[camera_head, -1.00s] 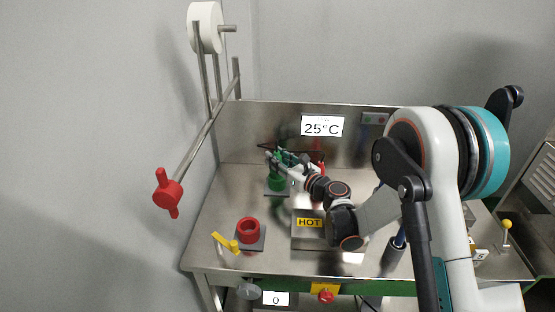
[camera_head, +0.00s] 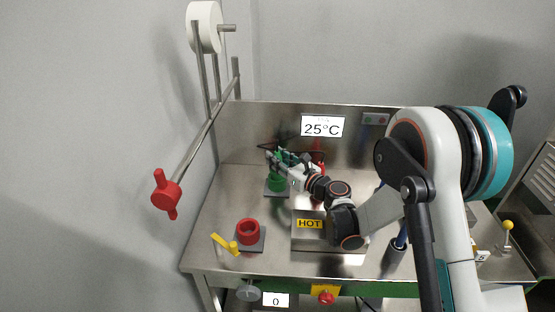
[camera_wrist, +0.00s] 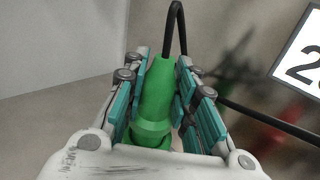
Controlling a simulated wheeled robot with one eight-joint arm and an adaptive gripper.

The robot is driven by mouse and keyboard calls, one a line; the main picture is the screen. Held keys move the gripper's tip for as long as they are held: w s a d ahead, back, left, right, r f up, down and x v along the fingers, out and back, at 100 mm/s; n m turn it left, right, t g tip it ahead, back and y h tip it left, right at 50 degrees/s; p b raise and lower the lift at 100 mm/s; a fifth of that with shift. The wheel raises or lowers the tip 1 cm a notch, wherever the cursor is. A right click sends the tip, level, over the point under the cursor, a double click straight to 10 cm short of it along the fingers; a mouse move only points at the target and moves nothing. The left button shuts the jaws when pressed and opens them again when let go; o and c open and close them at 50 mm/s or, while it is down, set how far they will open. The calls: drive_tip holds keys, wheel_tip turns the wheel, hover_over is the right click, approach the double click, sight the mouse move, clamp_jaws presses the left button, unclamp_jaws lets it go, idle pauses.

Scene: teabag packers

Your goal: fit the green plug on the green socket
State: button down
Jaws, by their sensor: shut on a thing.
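The green plug (camera_wrist: 156,105) lies between the teal-padded fingers of my gripper (camera_wrist: 174,95) in the wrist view, with a black cable rising from its far end. My gripper is shut on it. In the head view my gripper (camera_head: 277,160) is at the back left of the steel table, above the green socket (camera_head: 277,183), a round green piece on a dark square base. The plug is mostly hidden by the fingers in the head view. I cannot tell whether plug and socket touch. The socket is not visible in the wrist view.
A red round socket (camera_head: 248,231) on a dark base and a yellow handle (camera_head: 226,243) sit at the front left. A plate marked HOT (camera_head: 309,223) lies below my arm. A red plug (camera_head: 321,169) stands near the back panel (camera_head: 270,130), which carries a 25°C display (camera_head: 322,126).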

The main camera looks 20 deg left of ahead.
drive_tip(key=shift+s+d+f+b, duration=0.15)
drive_tip(key=shift+s+f+b, duration=0.15)
drive_tip(key=shift+f, duration=0.3)
drive_tip(key=shift+s+d+f+b, duration=0.1)
drive_tip(key=shift+s+f+b, duration=0.15)
drive_tip(key=shift+f, duration=0.3)
idle(0.9)
drive_tip(key=c, duration=1.2)
unclamp_jaws()
drive_tip(key=shift+d, duration=0.1)
drive_tip(key=shift+s+d, duration=0.3)
drive_tip(key=shift+d, duration=0.1)
drive_tip(key=shift+r+v, duration=0.3)
drive_tip(key=shift+v, duration=0.85)
drive_tip(key=shift+r+v, duration=0.25)
drive_tip(key=shift+v, duration=0.85)
drive_tip(key=shift+r+v, duration=0.3)
drive_tip(key=shift+v, duration=0.85)
drive_tip(key=shift+w+r, duration=0.1)
drive_tip(key=shift+w, duration=0.05)
